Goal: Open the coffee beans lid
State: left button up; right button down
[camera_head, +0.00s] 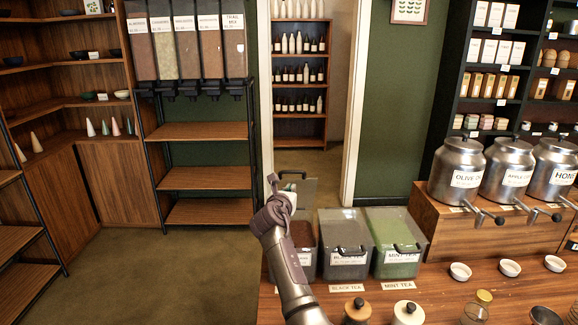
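The coffee beans bin (303,238) is the leftmost of the bins on the wooden counter, with dark reddish-brown contents. My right arm covers much of it, and its label is mostly hidden. Its clear grey lid (306,194) looks tilted up, standing above the bin's back, with a dark handle near its top. My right gripper (278,190) is in front of the lid's left part, close to the handle. I cannot tell whether it touches the lid or how its fingers are set. My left gripper is not in view.
The black tea bin (345,240) and mint tea bin (396,240) stand to the right with lids down. Jars (407,313) and small white bowls (460,271) are on the counter's front. Metal dispensers (457,170) stand on a raised wooden box at right. Open floor lies left.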

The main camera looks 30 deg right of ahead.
aim_at(290, 179)
jog(key=w, duration=0.1)
jog(key=w+d+r+b, duration=0.1)
jog(key=w+d+r, duration=0.1)
jog(key=shift+w+d+b, duration=0.2)
jog(key=shift+w+b, duration=0.15)
jog(key=shift+w, duration=0.05)
jog(key=w+d+b, duration=0.3)
jog(key=w+b, duration=0.2)
jog(key=b, duration=0.4)
jog(key=shift+w+d+r, duration=0.2)
jog(key=shift+w+d, duration=0.05)
jog(key=shift+w, duration=0.1)
jog(key=shift+a, duration=0.1)
jog(key=s+a+p, duration=0.1)
jog(key=s+p, duration=0.1)
jog(key=p, duration=0.3)
jog(key=s+a+p, duration=0.2)
jog(key=s+p, duration=0.1)
jog(key=p, duration=0.3)
jog(key=s+a+p, duration=0.1)
jog(key=s+p, duration=0.1)
jog(key=p, duration=0.4)
jog(key=shift+s+a+r, duration=0.3)
jog(key=shift+s+a, duration=0.05)
jog(key=shift+s, duration=0.05)
jog(key=shift+s+a+f+p, duration=0.25)
jog(key=shift+s+p, duration=0.15)
jog(key=shift+p, duration=0.15)
jog(key=shift+f, duration=0.1)
